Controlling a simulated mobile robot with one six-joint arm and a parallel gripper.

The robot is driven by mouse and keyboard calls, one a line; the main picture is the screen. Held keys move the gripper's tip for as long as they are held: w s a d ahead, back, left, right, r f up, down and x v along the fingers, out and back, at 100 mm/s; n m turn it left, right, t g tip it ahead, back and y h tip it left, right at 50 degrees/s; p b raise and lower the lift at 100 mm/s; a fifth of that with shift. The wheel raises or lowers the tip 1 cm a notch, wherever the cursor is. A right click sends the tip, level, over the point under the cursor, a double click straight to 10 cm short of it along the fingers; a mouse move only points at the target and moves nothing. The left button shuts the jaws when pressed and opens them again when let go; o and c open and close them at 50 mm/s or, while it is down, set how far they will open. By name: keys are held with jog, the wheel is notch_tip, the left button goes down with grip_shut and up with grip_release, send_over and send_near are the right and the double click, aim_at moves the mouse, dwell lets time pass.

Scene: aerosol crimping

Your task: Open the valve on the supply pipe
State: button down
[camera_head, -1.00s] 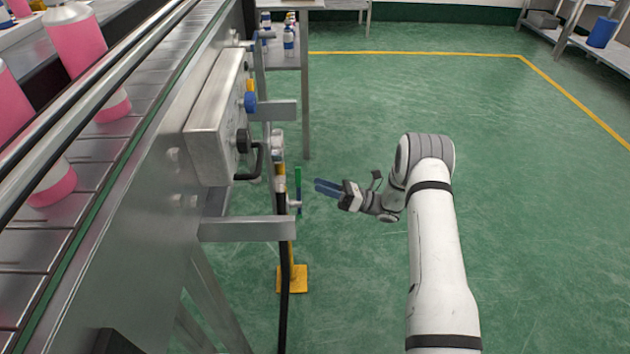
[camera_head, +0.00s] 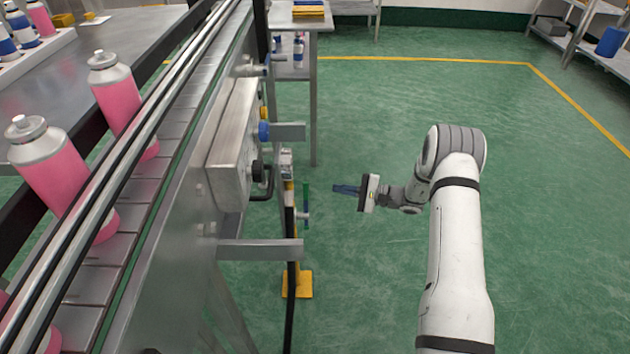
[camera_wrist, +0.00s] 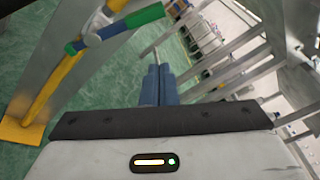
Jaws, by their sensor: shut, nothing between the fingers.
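The valve has a lever handle (camera_head: 306,200), green at its upper end. It stands upright on the right side of the supply pipe (camera_head: 290,195), beside the machine frame.
A grey metal box (camera_head: 230,150) and a bracket bar (camera_head: 262,250) stick out near the pipe. A yellow foot plate (camera_head: 298,285) is on the floor below. Pink cans (camera_head: 60,170) stand on the conveyor at left.

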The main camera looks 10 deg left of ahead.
jog(key=w+a+f+n+h+b, duration=0.1)
jog(key=w+a+n+b, duration=0.15)
jog(key=a, duration=0.65)
jog(key=shift+s+d+r, duration=0.1)
jog(key=shift+s+r, duration=0.15)
jog(key=shift+s, duration=0.35)
jog(key=shift+s+d+r, duration=0.1)
jog(key=shift+s+r, duration=0.2)
jog(key=shift+s, duration=0.35)
jog(key=shift+s+d+r, duration=0.1)
jog(key=shift+s+r, duration=0.15)
jog(key=shift+s, duration=0.35)
